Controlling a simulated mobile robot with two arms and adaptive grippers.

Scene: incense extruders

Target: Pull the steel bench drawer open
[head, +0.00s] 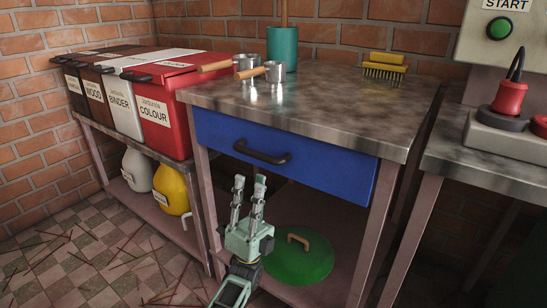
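The steel bench (330,92) stands in the middle of the head view with a mottled metal top. Its blue drawer (325,166) sits under the top, and its front looks flush with the frame. A dark bar handle (262,152) is fixed to the left half of the drawer front. My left gripper (249,187) is in front of the bench, below the handle in the picture, with its fingers pointing up. Its two fingers are apart with nothing between them. It appears clear of the handle. My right gripper is not in view.
Two metal pots with wooden handles (273,72), a teal container (282,48) and a yellow brush (385,65) stand on the bench. A green lid (298,260) lies on the lower shelf. Labelled bins, including a red one (165,108), stand left. A machine (500,120) stands right.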

